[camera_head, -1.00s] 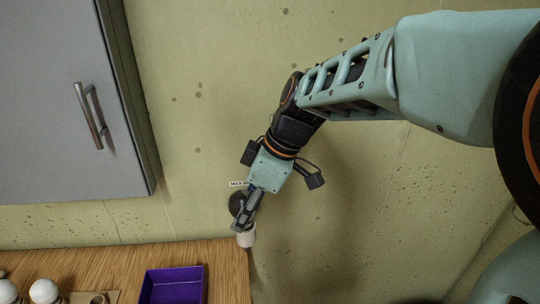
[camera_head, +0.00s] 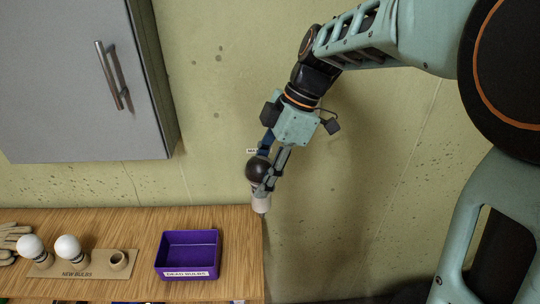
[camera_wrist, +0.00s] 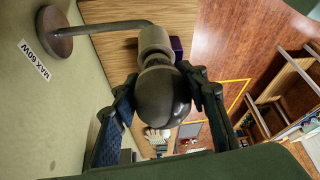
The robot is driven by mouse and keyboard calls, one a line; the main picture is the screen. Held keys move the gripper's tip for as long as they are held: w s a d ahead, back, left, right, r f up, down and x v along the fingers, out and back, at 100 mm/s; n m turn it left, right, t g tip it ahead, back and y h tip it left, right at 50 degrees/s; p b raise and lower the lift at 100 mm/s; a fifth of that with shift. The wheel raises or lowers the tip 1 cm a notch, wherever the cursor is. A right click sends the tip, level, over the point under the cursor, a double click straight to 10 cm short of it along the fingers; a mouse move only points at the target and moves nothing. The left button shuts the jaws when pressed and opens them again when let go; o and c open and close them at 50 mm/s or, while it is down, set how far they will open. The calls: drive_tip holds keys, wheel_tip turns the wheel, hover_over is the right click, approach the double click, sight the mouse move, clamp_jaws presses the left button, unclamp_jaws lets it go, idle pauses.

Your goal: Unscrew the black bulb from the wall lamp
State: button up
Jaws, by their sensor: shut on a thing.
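The black bulb (camera_head: 258,170) is a dark round globe, and it also shows large in the wrist view (camera_wrist: 163,97). Its neck meets the pale socket (camera_wrist: 154,40) of the wall lamp; I cannot tell how far it is threaded in. The socket also shows below the bulb in the head view (camera_head: 261,203). The lamp's grey arm (camera_wrist: 115,25) runs to a round brown base (camera_wrist: 55,30) on the wall. My gripper (camera_wrist: 163,85) is shut on the bulb, one finger on each side. It also shows in the head view (camera_head: 268,168).
A purple box labelled DEAD BULBS (camera_head: 188,272) stands on the wooden bench (camera_head: 140,222). Left of it, a NEW BULBS holder (camera_head: 98,264) carries two white bulbs (camera_head: 68,247) and an empty ring. Gloves (camera_head: 10,240) lie at far left. A grey cabinet (camera_head: 70,90) hangs above.

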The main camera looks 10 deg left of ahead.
drive_tip(key=shift+w+a+r+n, duration=0.15)
drive_tip(key=shift+r+n, duration=0.2)
drive_tip(key=shift+n, duration=0.25)
drive_tip(key=shift+n+g+h+p, duration=0.5)
drive_tip(key=shift+n+g+p, duration=0.2)
drive_tip(key=shift+n, duration=1)
drive_tip(key=shift+r+n+h+p, duration=0.1)
drive_tip(key=shift+n+h+p, duration=0.2)
drive_tip(key=shift+n+p, duration=0.55)
drive_tip(key=shift+n+g+h, duration=0.3)
drive_tip(key=shift+n+g, duration=0.1)
drive_tip(key=shift+n, duration=0.45)
drive_tip(key=shift+a+n+h+p, duration=0.1)
drive_tip(key=shift+n+h+p, duration=0.3)
drive_tip(key=shift+n+p, duration=0.55)
drive_tip(key=shift+n+h, duration=0.3)
drive_tip(key=shift+n, duration=0.45)
